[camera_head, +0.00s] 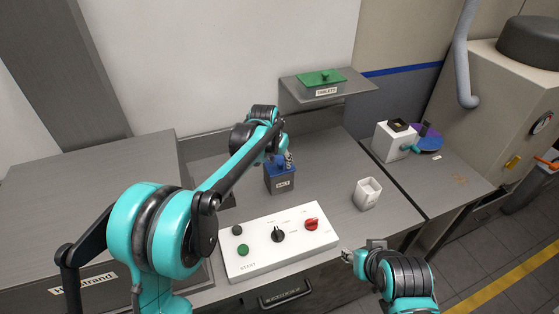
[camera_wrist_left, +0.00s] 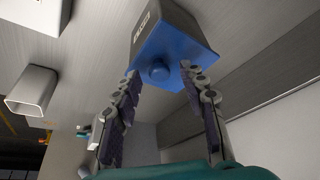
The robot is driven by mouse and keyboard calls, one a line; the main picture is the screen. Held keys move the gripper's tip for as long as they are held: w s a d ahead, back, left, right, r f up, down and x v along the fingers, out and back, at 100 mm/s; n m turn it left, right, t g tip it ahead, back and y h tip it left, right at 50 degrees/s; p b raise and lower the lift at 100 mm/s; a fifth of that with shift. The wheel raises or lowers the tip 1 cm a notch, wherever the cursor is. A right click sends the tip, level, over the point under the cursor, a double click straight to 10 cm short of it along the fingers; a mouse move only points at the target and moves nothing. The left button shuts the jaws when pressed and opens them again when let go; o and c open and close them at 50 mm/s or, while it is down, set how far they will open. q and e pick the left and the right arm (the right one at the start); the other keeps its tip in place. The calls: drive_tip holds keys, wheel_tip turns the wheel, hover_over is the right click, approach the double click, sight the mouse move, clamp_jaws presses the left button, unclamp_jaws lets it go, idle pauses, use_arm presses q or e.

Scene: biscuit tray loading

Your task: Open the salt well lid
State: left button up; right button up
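The salt well (camera_head: 281,184) is a dark grey box with a white label, standing on the counter. Its blue lid (camera_head: 270,168) lies closed on top. In the left wrist view the lid (camera_wrist_left: 178,48) has a round blue knob (camera_wrist_left: 158,73). My left gripper (camera_head: 285,160) is right at the lid; in the left wrist view its fingers (camera_wrist_left: 162,75) are open, one on each side of the knob, with gaps visible. My right gripper (camera_head: 350,256) is low at the counter's front edge, away from the well; its finger opening is unclear.
A white control panel (camera_head: 262,260) with knobs and buttons lies in front of the well. A white open container (camera_head: 367,194) stands to the right. A shelf (camera_head: 345,92) behind holds a green lidded tray (camera_head: 321,77). A white device (camera_head: 390,142) stands on the right counter.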

use_arm(q)
clamp_jaws()
drive_tip(key=shift+w+a+r+g+p, duration=0.2)
drive_tip(key=shift+r+g+p, duration=0.25)
drive_tip(key=shift+p, duration=0.3)
drive_tip(key=w+r+g+p, duration=0.1)
drive_tip(key=p, duration=0.1)
drive_tip(key=r+g+h+p, duration=0.1)
drive_tip(key=shift+w+a+g+p, duration=0.25)
drive_tip(key=shift+w+a+p, duration=0.05)
drive_tip(key=shift+w+p, duration=0.1)
drive_tip(key=shift+w+a+r+n+g+h+p, duration=0.25)
drive_tip(key=shift+w+g+h+p, duration=0.35)
drive_tip(key=shift+p, duration=0.5)
drive_tip(key=shift+w+a+r+n+g+p, duration=0.15)
drive_tip(key=shift+w+n+g+p, duration=0.15)
drive_tip(key=shift+g+p, duration=0.7)
